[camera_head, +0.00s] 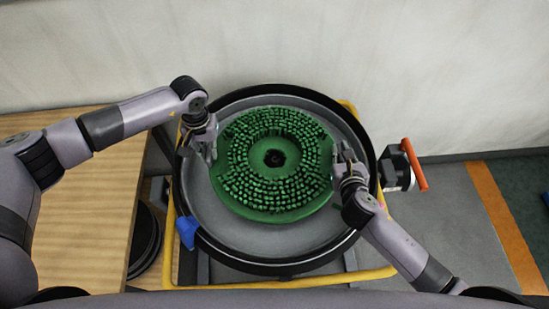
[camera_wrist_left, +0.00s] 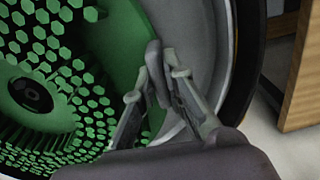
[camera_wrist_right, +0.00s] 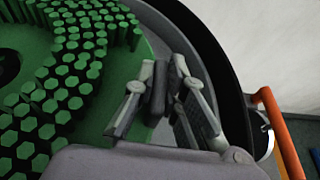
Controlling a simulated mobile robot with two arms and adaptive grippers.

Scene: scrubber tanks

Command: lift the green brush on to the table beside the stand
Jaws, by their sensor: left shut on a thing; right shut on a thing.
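The green brush (camera_head: 272,204) is a round disc with bristle clusters facing up and a dark centre hole. It lies in the grey round pan of the stand (camera_head: 285,240), which has a black rim. My left gripper (camera_head: 212,150) is shut on the brush's left edge; the left wrist view shows its fingers (camera_wrist_left: 158,85) at the green rim. My right gripper (camera_head: 338,160) is shut on the brush's right edge, and its fingers (camera_wrist_right: 172,90) show at the rim in the right wrist view. I cannot tell whether the brush touches the pan floor.
The wooden table (camera_head: 95,205) stands left of the stand, its near top bare. A yellow tube frame (camera_head: 290,283) surrounds the stand, with a blue piece (camera_head: 186,232) at left and an orange handle (camera_head: 414,163) at right. A wall is close behind.

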